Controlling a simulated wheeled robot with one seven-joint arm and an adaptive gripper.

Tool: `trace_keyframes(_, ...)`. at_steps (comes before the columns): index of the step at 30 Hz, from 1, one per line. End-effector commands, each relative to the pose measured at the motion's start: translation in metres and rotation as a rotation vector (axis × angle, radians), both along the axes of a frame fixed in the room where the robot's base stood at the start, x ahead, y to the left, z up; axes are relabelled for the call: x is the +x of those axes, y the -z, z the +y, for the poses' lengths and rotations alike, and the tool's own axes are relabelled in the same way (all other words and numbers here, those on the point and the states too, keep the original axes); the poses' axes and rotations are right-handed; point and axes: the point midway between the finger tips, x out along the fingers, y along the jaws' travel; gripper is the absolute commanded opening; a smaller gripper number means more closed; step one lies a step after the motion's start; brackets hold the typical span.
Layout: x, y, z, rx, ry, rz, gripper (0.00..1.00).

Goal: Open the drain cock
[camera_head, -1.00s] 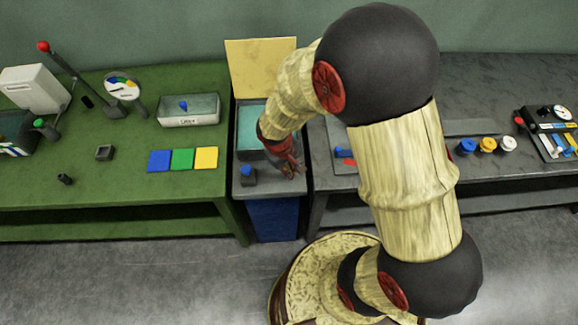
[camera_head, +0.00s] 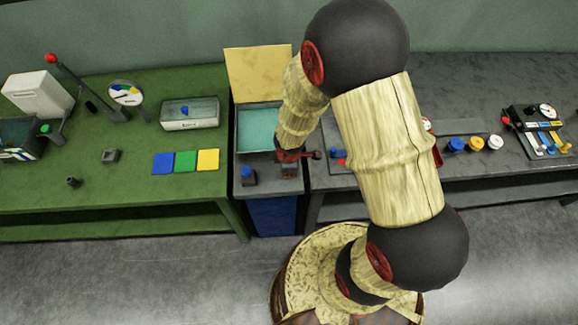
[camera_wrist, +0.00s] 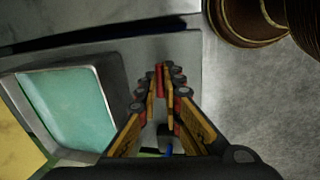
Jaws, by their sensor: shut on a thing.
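The basin (camera_head: 262,150) holds pale green-blue liquid and has a raised yellow panel behind it. On its front ledge is a small dark block with reddish parts (camera_head: 290,172), which I take to be the drain cock; my gripper (camera_head: 288,157) covers most of it from above. In the wrist view my gripper (camera_wrist: 162,78) has its fingers close together around a narrow red piece (camera_wrist: 160,74), apparently the cock's handle. The handle's exact angle is hidden by the fingers. The basin also shows at left in the wrist view (camera_wrist: 68,110).
A blue-topped knob (camera_head: 248,176) stands on the same ledge, left of my gripper. A green bench (camera_head: 120,180) with a gauge, tray and coloured squares lies left. A grey bench (camera_head: 480,75) with coloured caps lies right. Open floor is in front.

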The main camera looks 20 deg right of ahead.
Motion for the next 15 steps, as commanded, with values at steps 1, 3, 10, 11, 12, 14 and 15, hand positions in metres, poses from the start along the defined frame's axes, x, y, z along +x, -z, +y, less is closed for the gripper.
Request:
trace_keyframes(1,0.0,-0.001,-0.0001,0.0,-0.02,0.001,0.0)
trace_keyframes(3,0.0003,-0.0007,-0.0002,0.001,-0.044,-0.001,0.0)
trace_keyframes(10,0.0006,0.0003,-0.0007,0.0,-0.086,0.0,0.0)
trace_keyframes(11,0.0007,0.0002,-0.0006,0.001,-0.088,0.0,0.0)
trace_keyframes(12,0.0007,0.0004,-0.0006,0.0,-0.091,0.0,0.0)
trace_keyframes(14,0.0006,0.0005,-0.0006,0.001,-0.093,0.0,0.0)
trace_keyframes(15,0.0007,0.0006,-0.0005,0.001,-0.093,0.0,0.0)
